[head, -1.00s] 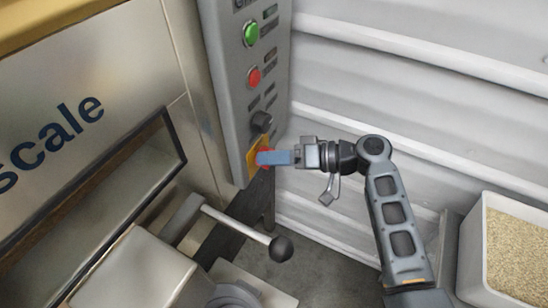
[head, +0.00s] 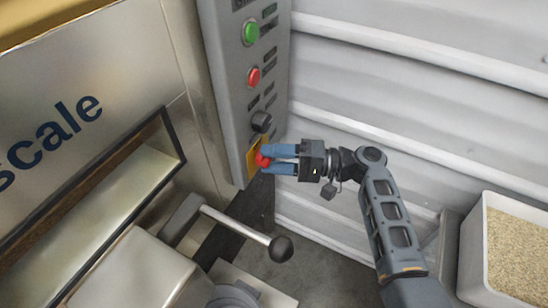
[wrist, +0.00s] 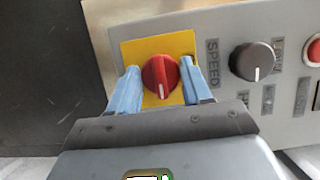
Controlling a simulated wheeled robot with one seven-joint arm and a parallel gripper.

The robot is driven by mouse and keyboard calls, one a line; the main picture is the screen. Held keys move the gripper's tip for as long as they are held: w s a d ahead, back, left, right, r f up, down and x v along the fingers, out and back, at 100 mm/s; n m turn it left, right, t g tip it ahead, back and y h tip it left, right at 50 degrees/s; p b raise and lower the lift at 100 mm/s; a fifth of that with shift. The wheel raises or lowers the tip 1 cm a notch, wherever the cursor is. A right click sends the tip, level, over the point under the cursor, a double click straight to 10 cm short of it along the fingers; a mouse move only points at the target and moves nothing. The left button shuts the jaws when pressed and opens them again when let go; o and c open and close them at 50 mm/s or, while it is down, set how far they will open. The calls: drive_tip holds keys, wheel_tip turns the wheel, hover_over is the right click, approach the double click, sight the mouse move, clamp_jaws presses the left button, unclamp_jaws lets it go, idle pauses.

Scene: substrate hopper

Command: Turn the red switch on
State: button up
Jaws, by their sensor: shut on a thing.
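The red switch (head: 261,159) is a round knob on a yellow plate (head: 251,163) near the bottom of the grey control panel. In the wrist view the red switch (wrist: 160,76) shows a white line that points down toward my gripper. My gripper (head: 267,160) is shut on the switch, with one blue finger on each side of it. The fingers are above and below it in the head view, and left and right of it in the wrist view. They partly hide the plate.
A black speed knob (head: 261,122) sits just above the switch, with a red button (head: 254,77) and a green button (head: 251,32) higher up. A lever with a black ball (head: 281,248) sticks out below. A bin of grain (head: 513,250) stands at right.

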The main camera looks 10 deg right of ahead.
idle(0.5)
drive_tip(key=o, duration=1)
drive_tip(key=shift+s+d, duration=0.25)
drive_tip(key=shift+d, duration=1.05)
drive_tip(key=shift+s+d, duration=0.2)
drive_tip(key=shift+d, duration=1.05)
drive_tip(key=shift+s+d, duration=0.25)
drive_tip(key=shift+d, duration=1.05)
